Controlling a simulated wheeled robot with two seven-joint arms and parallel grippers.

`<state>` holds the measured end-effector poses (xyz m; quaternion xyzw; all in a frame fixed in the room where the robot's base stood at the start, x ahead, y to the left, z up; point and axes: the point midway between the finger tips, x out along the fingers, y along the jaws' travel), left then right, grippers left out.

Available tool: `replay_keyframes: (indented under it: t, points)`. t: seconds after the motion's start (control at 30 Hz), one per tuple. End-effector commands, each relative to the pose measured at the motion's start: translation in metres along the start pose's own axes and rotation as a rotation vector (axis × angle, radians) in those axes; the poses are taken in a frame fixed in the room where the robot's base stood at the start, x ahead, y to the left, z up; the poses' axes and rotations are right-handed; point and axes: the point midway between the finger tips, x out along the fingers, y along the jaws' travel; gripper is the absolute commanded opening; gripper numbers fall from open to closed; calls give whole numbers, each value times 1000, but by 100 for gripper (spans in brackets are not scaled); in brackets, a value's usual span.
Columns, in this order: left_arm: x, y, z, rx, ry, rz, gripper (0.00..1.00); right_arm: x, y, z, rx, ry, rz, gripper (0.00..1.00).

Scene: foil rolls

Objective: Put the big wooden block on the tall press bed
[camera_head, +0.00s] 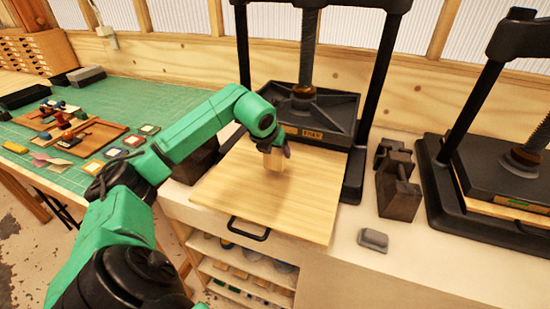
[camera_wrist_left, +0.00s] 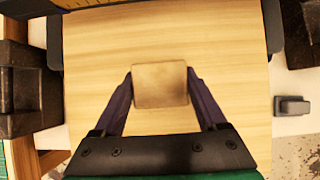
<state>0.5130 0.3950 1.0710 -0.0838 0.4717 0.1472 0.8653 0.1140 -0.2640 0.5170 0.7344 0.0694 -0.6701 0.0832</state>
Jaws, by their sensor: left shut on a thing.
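The wooden block (camera_head: 273,162) is pale and square-ended. My left gripper (camera_head: 275,148) is shut on it from above, over the middle of the tall press bed (camera_head: 240,200). The bed is a pale board with a black front handle, slid out in front of the tall press (camera_head: 320,117). In the left wrist view the block (camera_wrist_left: 160,85) sits between the two purple fingers, with bare bed (camera_wrist_left: 100,60) around it. I cannot tell whether its underside touches the bed. My right gripper is out of view.
Dark metal weights (camera_head: 398,185) stand right of the bed, with a small grey block (camera_head: 373,240) in front. A second press (camera_head: 500,180) stands at the right. A green mat (camera_head: 130,90) with trays and small tools lies at the left. The bed is otherwise clear.

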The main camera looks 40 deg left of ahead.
Motion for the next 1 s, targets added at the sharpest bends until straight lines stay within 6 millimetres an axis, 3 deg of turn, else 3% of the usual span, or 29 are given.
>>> replay_keyframes:
  t: [0.2,0.5,0.53,0.57,0.83,1.0]
  points:
    - [26,0,-18,0,2,0,15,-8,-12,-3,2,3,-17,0]
    - [30,0,-20,0,1,1,15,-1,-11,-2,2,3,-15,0]
    - [29,0,-19,0,2,1,86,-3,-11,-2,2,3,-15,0]
    - [29,0,-19,1,2,1,97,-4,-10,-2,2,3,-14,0]
    - [27,0,-18,1,2,1,100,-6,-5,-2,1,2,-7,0]
    - [13,1,-18,3,-1,3,100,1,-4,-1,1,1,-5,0]
